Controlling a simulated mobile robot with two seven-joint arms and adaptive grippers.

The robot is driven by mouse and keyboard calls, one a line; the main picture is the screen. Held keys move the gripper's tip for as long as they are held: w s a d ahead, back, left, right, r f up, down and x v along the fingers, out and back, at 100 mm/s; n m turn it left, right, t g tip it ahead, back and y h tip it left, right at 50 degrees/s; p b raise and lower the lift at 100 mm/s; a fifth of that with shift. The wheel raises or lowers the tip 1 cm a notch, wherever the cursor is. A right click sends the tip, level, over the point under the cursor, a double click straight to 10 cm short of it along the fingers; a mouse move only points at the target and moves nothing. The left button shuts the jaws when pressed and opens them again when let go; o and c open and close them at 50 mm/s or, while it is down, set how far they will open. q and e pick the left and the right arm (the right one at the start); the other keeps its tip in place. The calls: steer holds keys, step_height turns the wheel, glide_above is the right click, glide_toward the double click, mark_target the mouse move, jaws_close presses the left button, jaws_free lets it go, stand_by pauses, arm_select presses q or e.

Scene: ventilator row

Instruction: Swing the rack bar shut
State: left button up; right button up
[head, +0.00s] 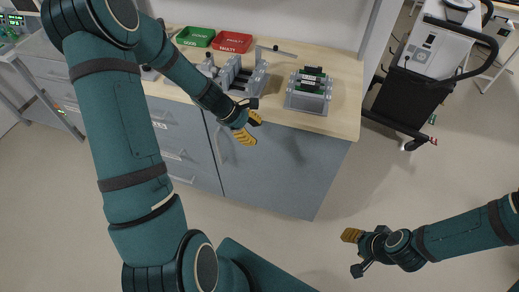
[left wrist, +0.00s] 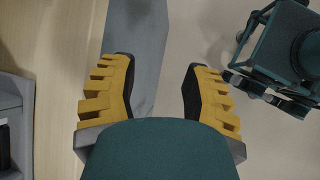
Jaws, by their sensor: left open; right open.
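A grey slotted rack (head: 232,76) stands on the wooden counter in the head view. A thin bar (head: 276,50) with a dark piece on it sticks out to the right from the rack's back post, apparently swung open. My left gripper (head: 251,127) is open and empty, just off the counter's front edge, in front of the rack and not touching it. Its spread yellow fingers show in the left wrist view (left wrist: 158,85), with nothing between them. My right gripper (head: 351,236) is low over the floor at the lower right, open, away from the counter.
A grey holder with dark green-edged modules (head: 309,89) stands right of the rack. A green tray (head: 195,36) and a red tray (head: 232,42) lie behind the rack. Grey drawers and cabinet (head: 270,170) are below the counter (head: 345,95). A wheeled cart (head: 425,85) stands right.

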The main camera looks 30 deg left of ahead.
arm_select(q)
steer(key=s+d+f+m+g+y, duration=0.1)
steer(key=s+d+f+m, duration=0.1)
steer(key=d+f+m, duration=0.1)
steer(key=shift+s+d+f+m+p, duration=0.3)
steer(key=shift+s+d+m+p, duration=0.1)
steer(key=shift+d, duration=0.3)
